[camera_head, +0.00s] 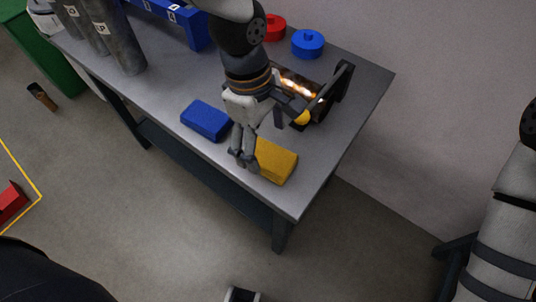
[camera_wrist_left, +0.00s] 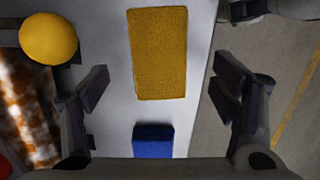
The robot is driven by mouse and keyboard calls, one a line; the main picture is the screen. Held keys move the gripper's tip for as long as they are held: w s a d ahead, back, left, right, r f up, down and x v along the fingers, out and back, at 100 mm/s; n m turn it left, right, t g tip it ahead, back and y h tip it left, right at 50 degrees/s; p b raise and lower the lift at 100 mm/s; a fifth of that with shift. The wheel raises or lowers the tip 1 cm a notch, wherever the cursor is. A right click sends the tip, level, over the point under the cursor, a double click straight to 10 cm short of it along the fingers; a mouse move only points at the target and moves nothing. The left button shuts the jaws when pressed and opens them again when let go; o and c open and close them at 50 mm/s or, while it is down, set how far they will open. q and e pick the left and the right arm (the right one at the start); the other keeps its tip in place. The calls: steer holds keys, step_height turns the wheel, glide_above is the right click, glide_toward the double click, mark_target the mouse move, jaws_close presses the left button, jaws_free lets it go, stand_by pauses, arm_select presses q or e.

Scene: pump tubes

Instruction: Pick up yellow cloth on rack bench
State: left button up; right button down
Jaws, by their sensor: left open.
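The yellow cloth (camera_head: 275,161) is a folded block lying near the front right edge of the grey bench (camera_head: 352,112). In the left wrist view the yellow cloth (camera_wrist_left: 158,54) lies flat, ahead of the fingers and between their lines. My left gripper (camera_head: 243,160) is open and empty, just left of the cloth in the head view. In the left wrist view its fingers (camera_wrist_left: 158,92) are spread wider than the cloth. I cannot tell its height above the bench. My right arm shows at the right edge, but its gripper is not in view.
A blue cloth (camera_head: 206,120) lies left of the yellow one. A toolbox-like holder (camera_head: 341,82) with a yellow ball (camera_head: 301,117) stands behind. Red (camera_head: 274,28) and blue (camera_head: 308,43) round pieces sit at the back. Grey cylinders (camera_head: 118,40) stand at the left.

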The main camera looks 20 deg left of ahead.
mark_target(267, 156)
arm_select(q)
steer(key=f, duration=0.4)
steer(key=shift+s+d, duration=0.25)
steer(key=shift+s, duration=0.15)
arm_select(e)
steer(key=shift+s+f, duration=0.3)
steer(key=shift+f, duration=0.05)
arm_select(q)
steer(key=c, duration=1.2)
steer(key=shift+c, duration=0.2)
steer(key=shift+w+r, duration=0.1)
